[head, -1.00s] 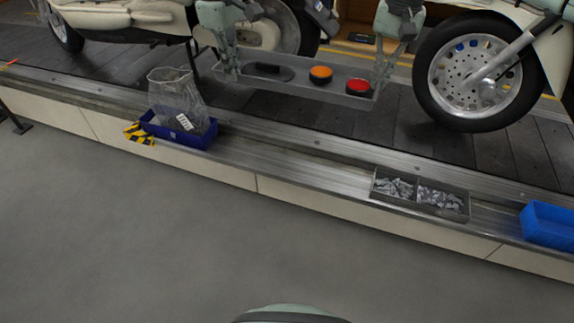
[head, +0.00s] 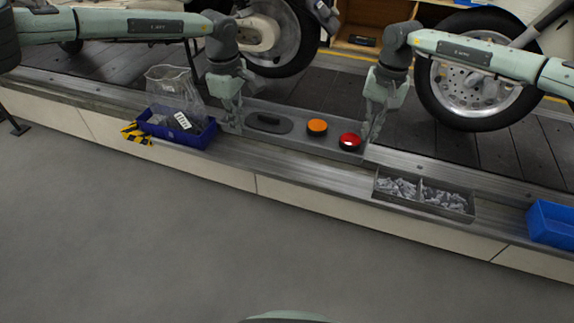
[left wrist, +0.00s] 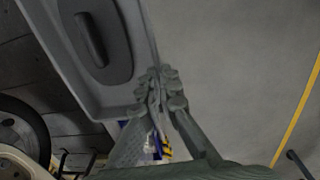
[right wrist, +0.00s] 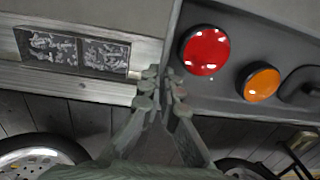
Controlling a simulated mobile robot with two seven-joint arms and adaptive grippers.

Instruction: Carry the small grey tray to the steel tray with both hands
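The small grey tray (head: 300,143) carries a black handled plate (head: 269,122), an orange button (head: 317,127) and a red button (head: 350,142). My left gripper (head: 232,127) is shut on its left end wall, and the tray's rim also shows between the fingertips (left wrist: 160,88) in the left wrist view. My right gripper (head: 369,137) is shut on its right end wall, near the red button. The tray looks about level above or at the steel ledge (head: 290,172); I cannot tell if it touches. No separate empty steel tray is plain to see.
A blue bin (head: 180,136) with a clear bag stands left of the tray. A dark two-compartment tray (head: 424,195) of metal parts sits front right, with another blue bin (head: 553,222) beyond. Motorcycle wheels (head: 478,65) stand behind on the slats.

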